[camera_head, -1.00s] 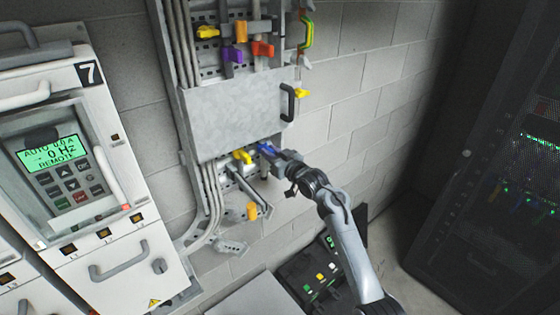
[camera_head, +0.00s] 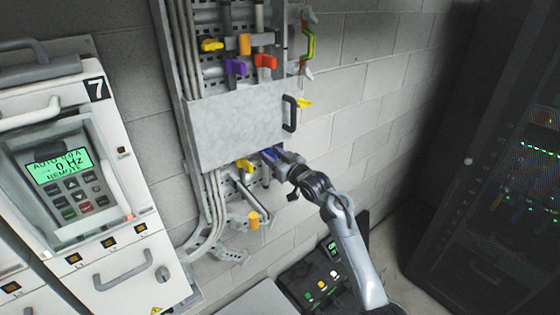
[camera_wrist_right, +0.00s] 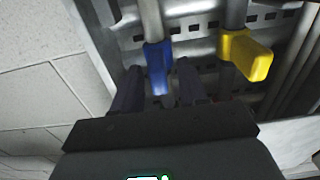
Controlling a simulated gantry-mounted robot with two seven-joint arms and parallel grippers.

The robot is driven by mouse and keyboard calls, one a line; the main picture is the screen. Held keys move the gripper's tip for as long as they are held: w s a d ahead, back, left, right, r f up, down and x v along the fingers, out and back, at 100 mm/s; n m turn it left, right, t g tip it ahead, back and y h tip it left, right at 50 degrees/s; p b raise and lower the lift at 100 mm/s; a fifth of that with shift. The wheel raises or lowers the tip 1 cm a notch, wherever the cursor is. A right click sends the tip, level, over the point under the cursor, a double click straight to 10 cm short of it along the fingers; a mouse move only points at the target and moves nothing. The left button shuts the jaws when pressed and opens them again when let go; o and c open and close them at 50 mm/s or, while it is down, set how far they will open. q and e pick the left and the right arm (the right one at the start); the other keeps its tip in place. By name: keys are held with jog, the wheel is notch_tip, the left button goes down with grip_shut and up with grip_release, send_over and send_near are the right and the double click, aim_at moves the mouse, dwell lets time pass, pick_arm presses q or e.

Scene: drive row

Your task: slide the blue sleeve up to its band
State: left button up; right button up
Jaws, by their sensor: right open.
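The blue sleeve (camera_head: 268,154) sits below the grey cover plate, at the tip of my right gripper (camera_head: 275,156). In the right wrist view the blue sleeve (camera_wrist_right: 157,68) is on a grey rod, with its lever part pointing toward my palm. My right gripper (camera_wrist_right: 158,72) is open, with one dark finger on each side of the blue lever. I cannot tell whether a finger touches it. I cannot make out the sleeve's band in either view. My left gripper is not in view.
A yellow sleeve (camera_wrist_right: 246,55) sits on the neighbouring rod, close to my finger. The grey cover plate (camera_head: 235,128) with a black handle is just above my gripper. Yellow, purple and orange sleeves are higher up. A drive cabinet (camera_head: 120,225) stands left.

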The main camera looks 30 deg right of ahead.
jog(key=s+b, duration=0.2)
jog(key=s, duration=0.8)
jog(key=shift+s+d+b, duration=0.3)
jog(key=shift+s+d, duration=0.05)
jog(key=shift+d, duration=0.05)
jog(key=s+a+f+g+p, duration=0.2)
jog(key=s+a+f, duration=0.25)
jog(key=f, duration=0.25)
jog(key=s+a+f+g+p, duration=0.1)
jog(key=s+a+f+g, duration=0.15)
jog(key=s+f, duration=0.35)
jog(key=s+a+f+g+p, duration=0.15)
jog(key=s+a+f, duration=0.25)
jog(key=f, duration=0.5)
jog(key=s+a+g+p, duration=0.1)
jog(key=s+a+g, duration=0.3)
jog(key=s, duration=0.8)
jog(key=s+a+n+g+h+p, duration=0.1)
jog(key=s+a+g, duration=0.3)
jog(key=s, duration=0.8)
jog(key=shift+s+r+p, duration=0.15)
jog(key=shift+r+p, duration=0.05)
jog(key=shift+p, duration=0.35)
